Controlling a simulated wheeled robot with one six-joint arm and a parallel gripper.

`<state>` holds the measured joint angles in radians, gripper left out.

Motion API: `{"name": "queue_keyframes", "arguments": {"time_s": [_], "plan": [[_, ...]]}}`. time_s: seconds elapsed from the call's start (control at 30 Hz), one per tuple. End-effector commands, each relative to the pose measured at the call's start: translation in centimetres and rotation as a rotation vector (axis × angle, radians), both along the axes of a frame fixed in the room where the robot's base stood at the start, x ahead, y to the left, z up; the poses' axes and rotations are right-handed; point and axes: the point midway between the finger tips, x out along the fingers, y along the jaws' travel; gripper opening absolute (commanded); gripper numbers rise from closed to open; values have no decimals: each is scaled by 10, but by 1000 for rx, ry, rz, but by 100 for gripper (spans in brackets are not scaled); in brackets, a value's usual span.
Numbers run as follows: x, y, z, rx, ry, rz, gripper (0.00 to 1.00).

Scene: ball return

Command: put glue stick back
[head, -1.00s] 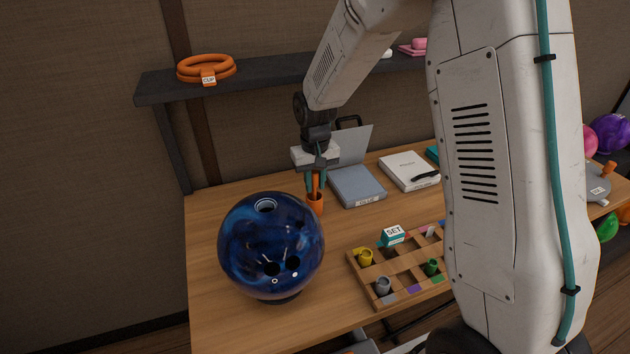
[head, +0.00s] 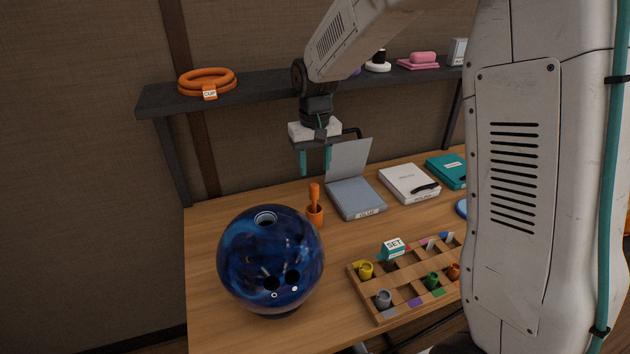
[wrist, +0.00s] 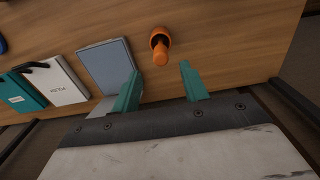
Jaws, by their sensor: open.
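An orange glue stick (head: 314,193) stands upright in a small orange holder (head: 314,216) on the table, just behind the bowling ball. In the wrist view the glue stick (wrist: 160,57) and its holder (wrist: 158,34) lie beyond the fingertips. My gripper (head: 315,172) is open and empty, pointing down above and slightly behind the glue stick, not touching it. Its two teal fingers (wrist: 160,84) are apart in the wrist view. A grey box (head: 355,197) labelled GLUE, with its lid raised, stands to the right of the holder.
A blue bowling ball (head: 271,258) sits at the table's front left. A wooden tray (head: 397,258) with coloured plugs and a SET block (head: 393,248) is to its right. A white case (head: 409,184) and a teal case (head: 447,171) lie farther right. A dark shelf (head: 258,86) runs above the table.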

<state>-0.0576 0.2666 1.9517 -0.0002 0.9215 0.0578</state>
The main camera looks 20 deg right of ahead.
Motion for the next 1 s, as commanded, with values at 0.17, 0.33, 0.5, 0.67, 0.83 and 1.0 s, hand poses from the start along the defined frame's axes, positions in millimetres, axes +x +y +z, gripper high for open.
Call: {"name": "queue_keyframes", "arguments": {"time_s": [0.17, 0.33, 0.5, 0.67, 0.83, 1.0], "plan": [[0, 0, 20, 0, -1, 0, 44], [0, 0, 26, 0, 0, 0, 44], [-20, -3, 44, 0, -11, 0, 44], [-81, -11, 85, 1, -36, -1, 44], [-163, -20, 116, 0, -62, -2, 44], [-243, -26, 124, -1, -86, -2, 44]]}}
